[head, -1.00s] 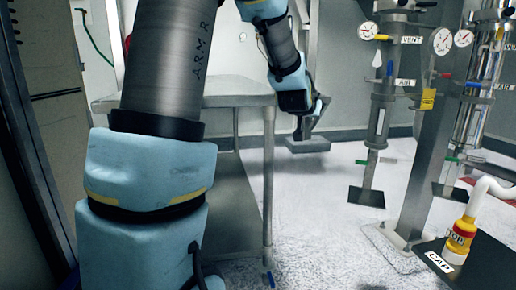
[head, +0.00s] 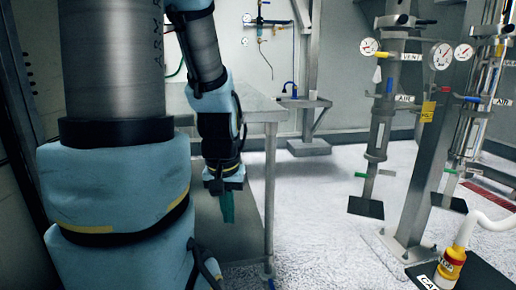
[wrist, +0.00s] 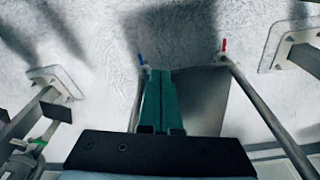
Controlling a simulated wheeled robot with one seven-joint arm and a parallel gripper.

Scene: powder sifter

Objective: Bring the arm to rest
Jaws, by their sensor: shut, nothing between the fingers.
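My gripper (head: 227,207) hangs from my blue-covered arm in the head view, its green fingers pointing down. It is in front of the steel table, left of the table's front leg. In the wrist view my gripper (wrist: 160,75) shows as two green fingers side by side, shut, with nothing between them. The fingers point toward the floor and the table's lower part.
The steel table (head: 262,114) stands behind my arm, with its lower shelf (wrist: 203,100) below. To the right are column stands with gauges (head: 370,47) and valves. The white floor (head: 320,210) between is clear.

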